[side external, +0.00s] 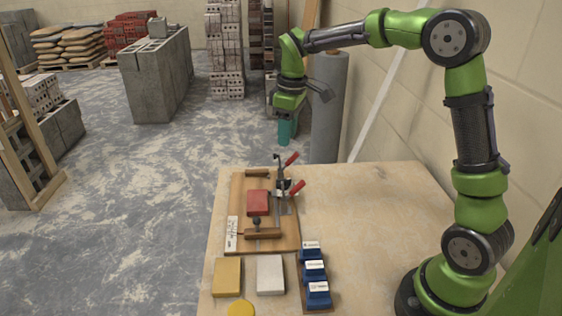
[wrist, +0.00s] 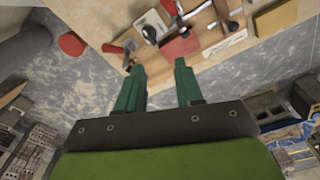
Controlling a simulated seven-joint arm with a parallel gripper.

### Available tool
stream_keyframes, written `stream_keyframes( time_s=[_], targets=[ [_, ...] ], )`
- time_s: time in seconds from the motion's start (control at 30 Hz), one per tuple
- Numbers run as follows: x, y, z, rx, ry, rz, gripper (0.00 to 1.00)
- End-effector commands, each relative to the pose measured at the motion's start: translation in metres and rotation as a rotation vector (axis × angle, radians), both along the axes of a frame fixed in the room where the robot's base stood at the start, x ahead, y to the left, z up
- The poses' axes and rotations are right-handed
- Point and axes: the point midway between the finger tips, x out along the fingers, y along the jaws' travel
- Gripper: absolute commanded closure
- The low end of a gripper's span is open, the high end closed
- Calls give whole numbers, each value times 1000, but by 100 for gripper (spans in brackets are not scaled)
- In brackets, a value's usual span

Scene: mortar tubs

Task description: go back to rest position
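My gripper (side external: 284,130) hangs in the air beyond the far edge of the table, with its green fingers pointing down. In the wrist view the two green fingers (wrist: 158,70) stand apart with nothing between them, so it is open and empty. The wooden table (side external: 375,205) lies nearer the camera and lower than the gripper. On it a wooden board (side external: 236,190) holds a red block (side external: 258,203) and a clamp with red handles (side external: 293,187). The red block also shows in the wrist view (wrist: 181,47), ahead of the fingertips.
Blue tubs with white labels (side external: 315,272), a yellow block (side external: 227,277), a pale block (side external: 270,275) and a yellow disc (side external: 240,308) sit near the table's front. A grey cylinder (side external: 328,110) stands close beside the gripper. The table's right part is clear.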

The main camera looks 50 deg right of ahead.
Motion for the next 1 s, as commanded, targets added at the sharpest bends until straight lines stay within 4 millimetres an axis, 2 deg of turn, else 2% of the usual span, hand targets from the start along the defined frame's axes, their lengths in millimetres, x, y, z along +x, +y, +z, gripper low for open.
stream_keyframes(
  time_s=[0.3,0.5,0.6,0.77,1.0],
  targets=[
    [-93,46,26,122,-203,-459,64],
    [-157,68,29,269,-329,-680,64],
    [-181,76,27,333,-375,-723,64],
    [-204,84,29,387,-426,-709,64],
    [-207,88,39,405,-461,-684,64]
  ],
)
